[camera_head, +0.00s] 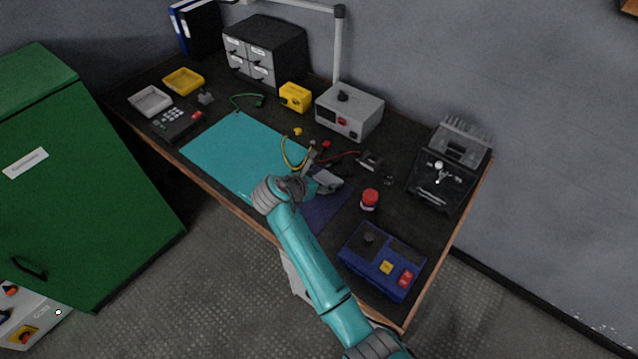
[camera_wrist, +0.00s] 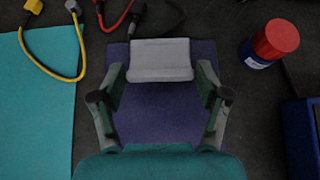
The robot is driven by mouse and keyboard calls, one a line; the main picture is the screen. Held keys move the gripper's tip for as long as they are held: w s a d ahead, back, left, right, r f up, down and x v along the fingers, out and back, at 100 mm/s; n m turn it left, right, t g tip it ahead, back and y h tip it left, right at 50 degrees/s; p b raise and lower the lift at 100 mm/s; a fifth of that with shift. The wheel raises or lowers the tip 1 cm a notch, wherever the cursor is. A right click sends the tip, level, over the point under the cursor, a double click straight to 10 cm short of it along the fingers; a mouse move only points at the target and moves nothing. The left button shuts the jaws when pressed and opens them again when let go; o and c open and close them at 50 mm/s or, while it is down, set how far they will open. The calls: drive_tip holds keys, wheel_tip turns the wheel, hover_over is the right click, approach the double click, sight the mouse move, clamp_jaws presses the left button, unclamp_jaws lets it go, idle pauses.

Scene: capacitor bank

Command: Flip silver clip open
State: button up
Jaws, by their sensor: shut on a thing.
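A pale grey, flat block with a ridge across it, which looks like the silver clip (camera_wrist: 160,60), lies between my fingertips in the wrist view. It also shows as a grey piece beside my gripper in the head view (camera_head: 328,181). My gripper (camera_wrist: 161,74) is shut on it, with one finger against each short side. The block is over the far edge of a dark blue mat (camera_wrist: 158,112). I cannot tell whether it touches the mat. Its underside is hidden.
A teal mat (camera_head: 235,148) is left of my gripper. A yellow lead (camera_head: 287,158) and a red lead (camera_head: 345,154) lie beyond it. A red-capped jar (camera_head: 369,199) and a blue box (camera_head: 382,262) stand to the right. A grey instrument (camera_head: 349,111) stands behind.

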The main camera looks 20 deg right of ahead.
sight(330, 177)
drive_tip(key=r+g+y, duration=0.1)
drive_tip(key=y, duration=0.1)
drive_tip(key=w+d+r+g+y, duration=0.1)
drive_tip(key=shift+w+d+g+y, duration=0.1)
drive_tip(key=shift+d+g+y, duration=0.2)
drive_tip(key=shift+y, duration=0.1)
drive_tip(key=d+g+y, duration=0.1)
drive_tip(key=w+d+r+g+y, duration=0.1)
drive_tip(key=y, duration=0.1)
drive_tip(key=shift+w+g+y, duration=0.15)
drive_tip(key=shift+g+y, duration=0.15)
drive_tip(key=shift+g, duration=0.1)
drive_tip(key=g+y, duration=0.1)
drive_tip(key=w+d+g+y, duration=0.1)
drive_tip(key=y, duration=0.2)
drive_tip(key=shift+w+d+g, duration=0.25)
drive_tip(key=shift+d+g, duration=0.15)
drive_tip(key=shift+w+d+f+g+y, duration=0.2)
drive_tip(key=shift+w+d+g+y, duration=0.1)
drive_tip(key=shift+d+g+y, duration=0.4)
drive_tip(key=shift+a+y, duration=0.15)
drive_tip(key=shift+y, duration=0.15)
drive_tip(key=shift+f+y, duration=0.25)
drive_tip(key=shift+y, duration=0.05)
drive_tip(key=o, duration=1.2)
drive_tip(key=shift+w, duration=0.1)
drive_tip(key=shift+c, duration=0.2)
drive_tip(key=shift+r, duration=0.1)
